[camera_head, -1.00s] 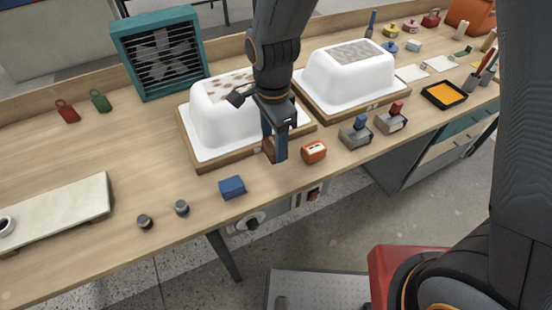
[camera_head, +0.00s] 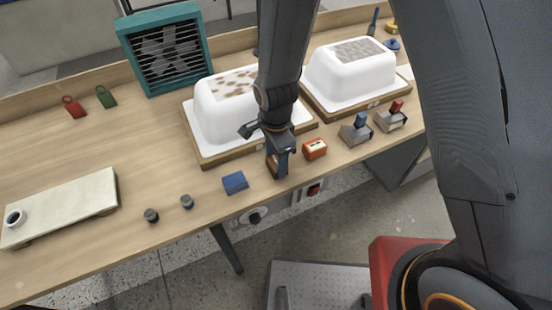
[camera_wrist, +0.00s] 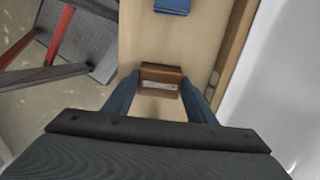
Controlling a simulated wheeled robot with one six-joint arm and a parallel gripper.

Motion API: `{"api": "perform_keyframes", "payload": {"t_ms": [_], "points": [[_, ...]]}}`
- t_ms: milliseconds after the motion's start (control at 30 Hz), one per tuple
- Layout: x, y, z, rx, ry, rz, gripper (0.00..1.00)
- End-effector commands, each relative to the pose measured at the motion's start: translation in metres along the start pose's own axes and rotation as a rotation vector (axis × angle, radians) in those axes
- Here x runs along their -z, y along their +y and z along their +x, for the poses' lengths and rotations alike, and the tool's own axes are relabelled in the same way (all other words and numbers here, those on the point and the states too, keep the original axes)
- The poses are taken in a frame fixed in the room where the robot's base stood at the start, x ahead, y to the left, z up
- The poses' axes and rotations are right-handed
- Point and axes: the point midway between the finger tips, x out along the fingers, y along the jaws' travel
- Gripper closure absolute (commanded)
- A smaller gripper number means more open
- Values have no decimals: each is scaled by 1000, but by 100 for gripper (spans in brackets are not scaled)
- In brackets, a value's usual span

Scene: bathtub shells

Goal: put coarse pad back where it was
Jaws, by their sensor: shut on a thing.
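A brown block, which I take to be the coarse pad (camera_wrist: 161,72), sits between the two blue-grey fingers of my gripper (camera_wrist: 160,82) in the wrist view. In the head view my gripper (camera_head: 279,170) points down near the front edge of the bench, shut on this brown pad (camera_head: 272,166). The pad is at or just above the bench top; I cannot tell if it touches. A blue pad (camera_head: 235,183) lies to its left and an orange block (camera_head: 315,149) with a pale label to its right. The fingers partly hide the brown pad.
A white tub shell (camera_head: 208,120) on a wooden board stands just behind my gripper, a second shell (camera_head: 345,82) to its right. Two small dark knobs (camera_head: 151,215) and a pale raised board (camera_head: 62,205) are left. The bench's front edge is close.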

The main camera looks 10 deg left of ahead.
Motion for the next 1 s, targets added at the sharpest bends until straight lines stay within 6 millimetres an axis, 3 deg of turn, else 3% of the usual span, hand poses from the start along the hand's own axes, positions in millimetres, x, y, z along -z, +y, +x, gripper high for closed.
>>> {"api": "perform_keyframes", "payload": {"t_ms": [400,433,533,1000], "points": [[0,0,5,0,0,0,73],[0,0,4,0,0,0,44],[0,0,4,0,0,0,30],[0,-2,-7,4,0,0,30]]}}
